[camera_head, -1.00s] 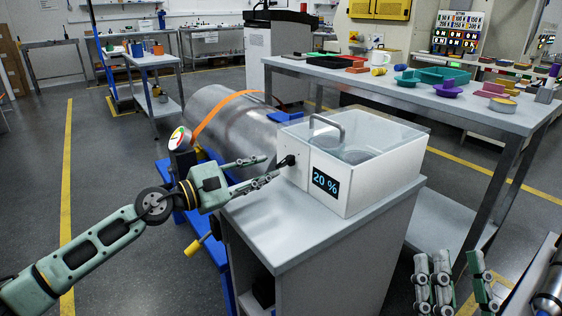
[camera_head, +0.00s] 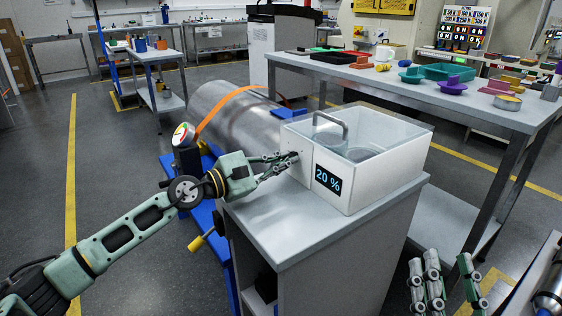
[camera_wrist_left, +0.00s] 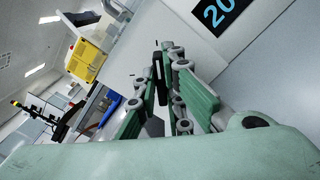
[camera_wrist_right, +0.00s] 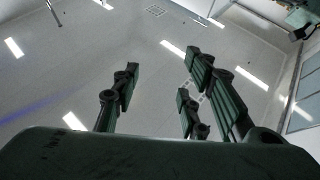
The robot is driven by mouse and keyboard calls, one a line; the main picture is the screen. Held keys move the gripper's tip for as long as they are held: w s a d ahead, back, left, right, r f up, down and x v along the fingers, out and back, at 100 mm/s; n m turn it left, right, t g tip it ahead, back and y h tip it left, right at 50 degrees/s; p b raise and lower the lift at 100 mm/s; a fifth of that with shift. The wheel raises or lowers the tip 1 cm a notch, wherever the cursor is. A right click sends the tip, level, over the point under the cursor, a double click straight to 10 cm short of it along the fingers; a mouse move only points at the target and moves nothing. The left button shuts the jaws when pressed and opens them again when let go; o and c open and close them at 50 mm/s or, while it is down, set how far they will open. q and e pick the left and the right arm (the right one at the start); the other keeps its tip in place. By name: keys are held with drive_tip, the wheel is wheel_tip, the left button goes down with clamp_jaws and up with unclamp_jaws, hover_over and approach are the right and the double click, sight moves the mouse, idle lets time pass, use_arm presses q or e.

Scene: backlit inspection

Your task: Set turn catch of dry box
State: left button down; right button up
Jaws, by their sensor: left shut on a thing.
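The dry box (camera_head: 345,195) is a white case with a clear top and a dark display reading "20 %". It stands on a grey cabinet, and its display also shows in the left wrist view (camera_wrist_left: 218,12). My left gripper (camera_head: 292,158) is at the left part of its front face, shut on the black turn catch (camera_wrist_left: 158,75), which shows between the fingers in the left wrist view. In the head view the fingers hide the catch. My right gripper (camera_head: 445,265) is low at the right, apart from the box; its fingers (camera_wrist_right: 160,90) stand apart with nothing between them.
The grey cabinet top (camera_head: 275,235) has bare room in front of the box. A metal drum (camera_head: 235,115) with an orange strap lies behind on a blue stand with a gauge (camera_head: 184,134). A long table (camera_head: 450,100) with coloured parts stands behind the box.

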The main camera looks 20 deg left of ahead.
drive_tip(key=shift+w, duration=0.1)
idle(0.3)
